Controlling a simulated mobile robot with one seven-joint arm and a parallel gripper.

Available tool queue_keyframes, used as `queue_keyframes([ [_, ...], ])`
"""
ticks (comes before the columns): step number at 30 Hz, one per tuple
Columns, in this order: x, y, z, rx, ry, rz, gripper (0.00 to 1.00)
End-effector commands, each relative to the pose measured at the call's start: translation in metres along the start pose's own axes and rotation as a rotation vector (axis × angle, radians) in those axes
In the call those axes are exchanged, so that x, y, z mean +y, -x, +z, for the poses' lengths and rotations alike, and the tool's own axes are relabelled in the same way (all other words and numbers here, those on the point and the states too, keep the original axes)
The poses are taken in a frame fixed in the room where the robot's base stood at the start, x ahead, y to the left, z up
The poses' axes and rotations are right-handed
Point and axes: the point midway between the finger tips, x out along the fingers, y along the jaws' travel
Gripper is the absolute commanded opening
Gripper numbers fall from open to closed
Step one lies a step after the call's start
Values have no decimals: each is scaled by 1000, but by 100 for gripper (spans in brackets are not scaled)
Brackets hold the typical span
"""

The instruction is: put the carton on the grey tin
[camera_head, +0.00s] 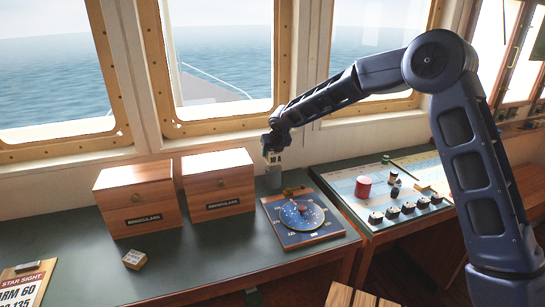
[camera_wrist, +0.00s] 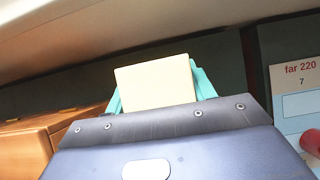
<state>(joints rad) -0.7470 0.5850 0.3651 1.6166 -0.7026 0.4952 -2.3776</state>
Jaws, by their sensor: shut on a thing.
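My gripper (camera_head: 271,153) is shut on a small pale carton (camera_wrist: 156,82). In the wrist view the carton shows as a cream block between my teal fingers. In the head view the grey tin (camera_head: 273,178) stands upright on the dark green desk top, against the window wall and right of the wooden boxes. My gripper and the carton are directly above the tin in that view. The carton's underside is hidden, and I cannot tell whether it touches the tin's top. The tin does not show in the wrist view.
Two wooden binoculars boxes (camera_head: 139,197) (camera_head: 217,184) stand left of the tin. A blue compass-dial board (camera_head: 302,218) lies in front of it. A small labelled block (camera_head: 134,259) lies on the desk (camera_head: 210,262). A red can (camera_head: 363,187) and several dark pieces are on the chart at right.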

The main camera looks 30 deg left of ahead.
Motion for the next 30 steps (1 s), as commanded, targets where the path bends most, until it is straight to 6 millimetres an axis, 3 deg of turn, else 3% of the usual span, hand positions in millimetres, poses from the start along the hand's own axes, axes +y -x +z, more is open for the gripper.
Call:
queue_keyframes([
  [4, 1, -16, -11, 1, 2, 0, 22],
  [16, 0, -20, -13, 0, 1, -1, 22],
  [17, 0, -21, -14, 1, 1, -1, 56],
  [20, 0, -21, -13, 0, 1, -1, 76],
  [30, 0, -19, -12, 0, 1, -1, 76],
])
